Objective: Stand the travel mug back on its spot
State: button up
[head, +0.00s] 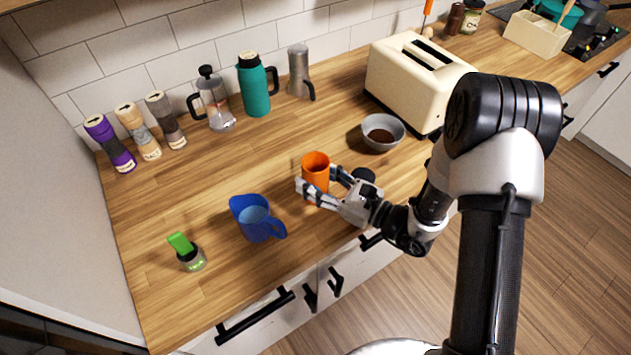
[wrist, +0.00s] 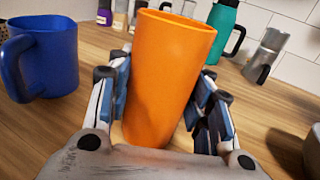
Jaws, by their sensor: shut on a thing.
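A tall orange handleless mug (head: 315,170), likely the travel mug, is upright in the middle of the counter in the head view. It also fills the middle of the wrist view (wrist: 165,80), its rim upward and slightly tilted in the picture. My gripper (head: 322,186) comes in from the right, low and nearly level, with a finger on each side of the mug. In the wrist view my gripper (wrist: 162,105) is shut on the mug's sides. Its base is partly hidden, and I cannot tell whether it touches the wood.
A blue pitcher (head: 257,222) stands close left of the mug, a green-topped jar (head: 190,253) farther left. A grey bowl (head: 383,134) and cream toaster (head: 408,75) are behind right. A teal flask (head: 254,90), French press (head: 214,105) and grinders line the wall. Wood behind the mug is clear.

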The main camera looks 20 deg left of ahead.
jog(key=shift+f, duration=0.25)
jog(key=shift+f, duration=0.15)
jog(key=o, duration=1.2)
jog(key=shift+o, duration=0.2)
jog(key=shift+r, duration=0.2)
jog(key=shift+d, duration=0.3)
jog(key=p+v, duration=0.2)
jog(key=v, duration=0.9)
jog(key=shift+s+d+r, duration=0.1)
jog(key=shift+s+d, duration=0.05)
jog(key=shift+d, duration=0.05)
